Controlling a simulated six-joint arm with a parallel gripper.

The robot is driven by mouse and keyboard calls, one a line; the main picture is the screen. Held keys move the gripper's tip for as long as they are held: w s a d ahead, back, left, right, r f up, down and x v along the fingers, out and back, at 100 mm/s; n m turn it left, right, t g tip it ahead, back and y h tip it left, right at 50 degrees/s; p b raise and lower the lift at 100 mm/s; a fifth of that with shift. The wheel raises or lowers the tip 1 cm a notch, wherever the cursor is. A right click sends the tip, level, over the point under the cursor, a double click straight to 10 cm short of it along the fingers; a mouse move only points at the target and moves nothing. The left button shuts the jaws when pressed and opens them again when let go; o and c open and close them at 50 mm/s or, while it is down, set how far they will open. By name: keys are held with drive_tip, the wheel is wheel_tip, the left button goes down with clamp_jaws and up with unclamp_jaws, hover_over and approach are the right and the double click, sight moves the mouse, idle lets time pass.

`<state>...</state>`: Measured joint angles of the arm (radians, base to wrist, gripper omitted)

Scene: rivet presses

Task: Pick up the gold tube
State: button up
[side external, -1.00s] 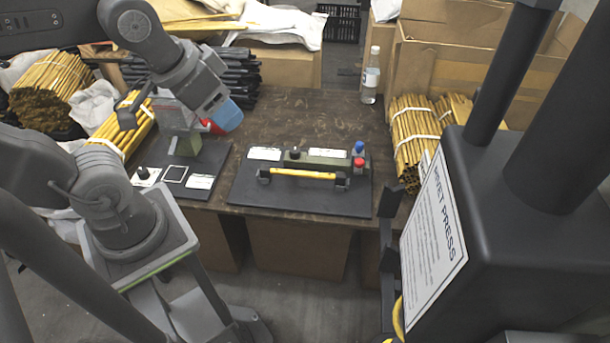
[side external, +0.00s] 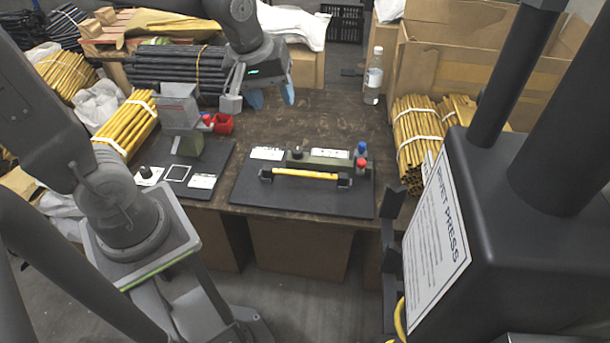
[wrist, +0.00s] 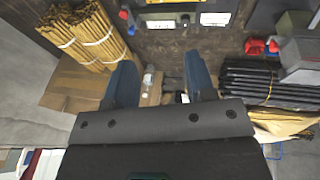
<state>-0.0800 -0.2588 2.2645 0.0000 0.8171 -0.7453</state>
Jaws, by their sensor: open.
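The gold tube (side external: 305,174) lies level across the two end supports of a dark fixture plate (side external: 300,203) in the middle of the bench in the side external view. My gripper (side external: 271,97) is open and empty, with blue fingers pointing down. It is well above the bench, behind and to the left of the tube and apart from it. In the wrist view my gripper (wrist: 161,82) shows its two blue fingers spread, with nothing held between them.
A red and a blue capped item (side external: 361,157) stand by the tube's right end. A clear bottle (side external: 373,76) stands at the back right. Bundled gold tubes (side external: 417,140) lie right. A small press (side external: 181,118) and red cup (side external: 223,123) are left. The rivet press (side external: 500,220) fills the right foreground.

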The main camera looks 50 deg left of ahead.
drive_tip(key=w+a+f+n+g, duration=0.2)
drive_tip(key=w+a+f+n, duration=0.1)
drive_tip(key=w+f+n, duration=0.45)
drive_tip(key=n+g, duration=0.2)
drive_tip(key=n, duration=0.8)
hover_over(305, 172)
wheel_tip(305, 172, down, 21)
drive_tip(key=shift+s+d+f, duration=0.1)
drive_tip(key=shift+d+f, duration=0.05)
drive_tip(key=shift+f, duration=3.1)
clamp_jaws()
